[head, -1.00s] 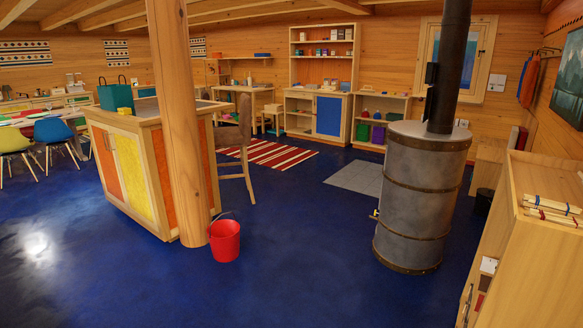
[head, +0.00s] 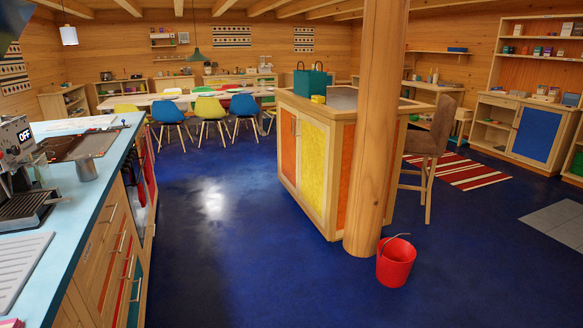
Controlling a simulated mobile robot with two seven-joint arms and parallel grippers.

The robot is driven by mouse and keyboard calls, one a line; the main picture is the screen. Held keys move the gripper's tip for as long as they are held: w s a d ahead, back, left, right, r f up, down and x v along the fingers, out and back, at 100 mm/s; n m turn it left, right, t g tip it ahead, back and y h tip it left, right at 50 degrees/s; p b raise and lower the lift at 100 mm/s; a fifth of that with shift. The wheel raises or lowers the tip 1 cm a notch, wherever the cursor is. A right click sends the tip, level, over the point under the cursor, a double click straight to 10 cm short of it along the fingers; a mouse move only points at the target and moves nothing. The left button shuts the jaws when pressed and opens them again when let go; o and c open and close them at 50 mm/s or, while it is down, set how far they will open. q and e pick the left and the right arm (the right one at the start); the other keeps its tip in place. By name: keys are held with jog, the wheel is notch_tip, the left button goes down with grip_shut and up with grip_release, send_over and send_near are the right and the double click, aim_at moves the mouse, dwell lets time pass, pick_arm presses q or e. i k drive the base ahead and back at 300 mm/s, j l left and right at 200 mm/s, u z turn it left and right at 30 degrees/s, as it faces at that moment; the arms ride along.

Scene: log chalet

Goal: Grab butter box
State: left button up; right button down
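I cannot make out a butter box for certain in the head view. A small yellow object (head: 318,99) sits on the near left corner of the wooden island (head: 312,165), beside a teal bag (head: 309,82); it is too small to identify. Several small boxes (head: 543,51) stand on the wall shelf at the far right, also too small to tell. Neither of my grippers shows in the view.
A log post (head: 376,130) stands at the island's front corner, with a red bucket (head: 396,262) at its foot. A blue counter (head: 62,205) with a coffee machine (head: 20,160) runs along the left. Colourful chairs (head: 209,107) surround a table behind. The blue floor between counter and island is clear.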

aim_at(317, 98)
jog(key=i+j+u, duration=0.35)
jog(key=i, duration=0.35)
jog(key=i+u, duration=0.35)
jog(key=i, duration=0.35)
